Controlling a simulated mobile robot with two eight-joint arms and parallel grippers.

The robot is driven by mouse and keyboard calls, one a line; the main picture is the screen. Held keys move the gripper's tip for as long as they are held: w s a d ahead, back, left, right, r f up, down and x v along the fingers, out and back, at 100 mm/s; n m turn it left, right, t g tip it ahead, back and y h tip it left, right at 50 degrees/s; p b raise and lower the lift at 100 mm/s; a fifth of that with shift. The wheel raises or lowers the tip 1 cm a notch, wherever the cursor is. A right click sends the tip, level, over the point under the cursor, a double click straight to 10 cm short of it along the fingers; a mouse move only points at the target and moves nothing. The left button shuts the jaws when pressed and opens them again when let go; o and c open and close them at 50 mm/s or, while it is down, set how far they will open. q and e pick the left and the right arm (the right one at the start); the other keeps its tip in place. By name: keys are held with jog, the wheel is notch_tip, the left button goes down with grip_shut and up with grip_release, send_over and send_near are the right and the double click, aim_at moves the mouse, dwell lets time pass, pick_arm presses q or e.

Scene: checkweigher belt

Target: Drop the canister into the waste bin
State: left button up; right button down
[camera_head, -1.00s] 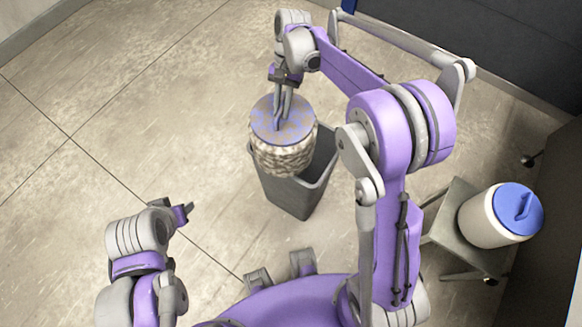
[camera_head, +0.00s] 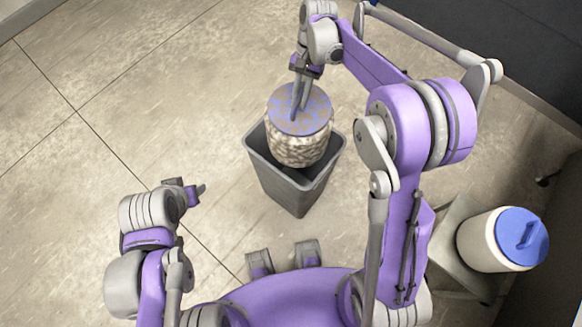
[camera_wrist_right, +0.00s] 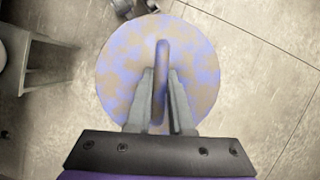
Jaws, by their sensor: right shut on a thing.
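The canister (camera_head: 298,150) has a speckled grey-white body and a blue-and-tan mottled lid. My right gripper (camera_head: 297,108) is shut on the upright handle of its lid. In the right wrist view the lid (camera_wrist_right: 120,65) is seen from above, with the right gripper's fingers (camera_wrist_right: 161,75) on either side of the handle. The canister hangs upright over the opening of the dark grey waste bin (camera_head: 292,190), hiding much of it. Whether its base is below the rim I cannot tell. My left gripper (camera_head: 196,190) is away to the left, apart from everything; its jaws are unclear.
A white canister with a blue lid (camera_head: 485,242) stands on a grey stool (camera_head: 450,235) at the right. A dark panel (camera_head: 520,45) is at the upper right. The tiled floor (camera_head: 130,120) left of the bin is clear.

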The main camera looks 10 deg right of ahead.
jog(key=shift+d+f+b, duration=0.15)
jog(key=shift+f+b, duration=1.1)
jog(key=shift+f, duration=1.3)
jog(key=c, duration=0.7)
grip_release()
jog(key=shift+c, duration=0.2)
jog(key=v, duration=1)
jog(key=shift+d+r+p, duration=0.1)
jog(key=shift+r+p, duration=0.2)
jog(key=shift+r, duration=0.1)
